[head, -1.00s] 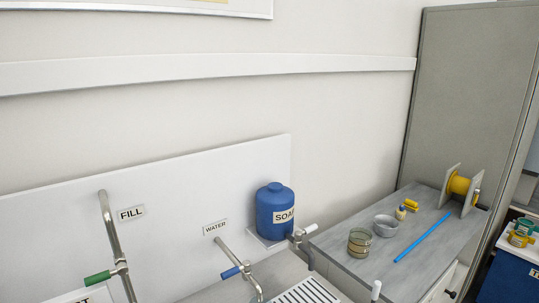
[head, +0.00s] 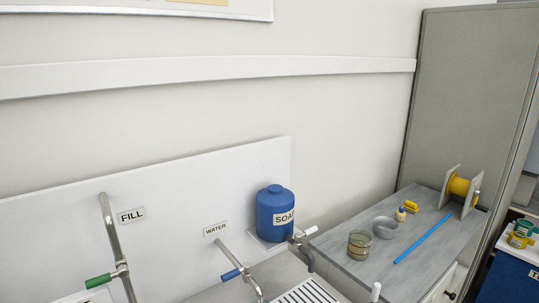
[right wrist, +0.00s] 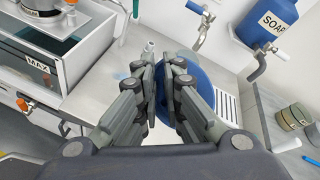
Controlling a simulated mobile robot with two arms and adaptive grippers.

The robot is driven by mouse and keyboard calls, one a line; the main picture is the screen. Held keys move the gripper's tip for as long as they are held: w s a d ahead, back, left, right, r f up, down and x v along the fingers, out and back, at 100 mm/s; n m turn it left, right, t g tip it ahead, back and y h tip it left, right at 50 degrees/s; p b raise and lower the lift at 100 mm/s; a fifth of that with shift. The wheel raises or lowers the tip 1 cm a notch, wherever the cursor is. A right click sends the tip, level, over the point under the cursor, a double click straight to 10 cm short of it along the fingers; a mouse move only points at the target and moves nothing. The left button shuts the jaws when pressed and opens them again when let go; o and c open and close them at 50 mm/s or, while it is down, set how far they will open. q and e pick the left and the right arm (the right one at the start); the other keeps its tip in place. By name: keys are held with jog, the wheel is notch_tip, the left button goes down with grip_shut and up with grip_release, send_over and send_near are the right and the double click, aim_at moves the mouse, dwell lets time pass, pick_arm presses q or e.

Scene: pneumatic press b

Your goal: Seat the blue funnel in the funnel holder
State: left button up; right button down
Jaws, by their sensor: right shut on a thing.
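The blue funnel (right wrist: 204,82) shows in the right wrist view as a round blue shape behind and between the fingers. My right gripper (right wrist: 165,66) is shut on it; the fingers hide much of it, so its tilt is hard to tell. The funnel is held above the grey counter, near the sink drainer. I cannot make out the funnel holder for certain in either view. My left gripper is in neither view, and the head view shows no gripper.
A clear-walled tank (right wrist: 65,60) marked MAX stands left in the wrist view. A blue soap tank (head: 275,212), water tap (head: 240,268) and fill pipe (head: 113,235) line the wall. A side bench (head: 385,275) holds jars, a blue rod (head: 421,241) and a yellow spool (head: 458,186).

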jog(key=s+d, duration=0.1)
jog(key=d, duration=0.2)
jog(key=s+d, duration=0.1)
jog(key=shift+s+d+b, duration=0.2)
jog(key=shift+s+b, duration=0.15)
jog(key=d+b, duration=0.1)
jog(key=b, duration=0.3)
jog(key=w+d+n+g+y+b, duration=0.1)
jog(key=d+b, duration=0.1)
jog(key=b, duration=0.1)
jog(key=w+d+n+g+b, duration=0.1)
jog(key=d+b, duration=0.1)
jog(key=b, duration=0.2)
jog(key=shift+w+d+f+y+b, duration=0.2)
jog(key=shift+f+y+b, duration=0.1)
jog(key=shift+y+b, duration=0.1)
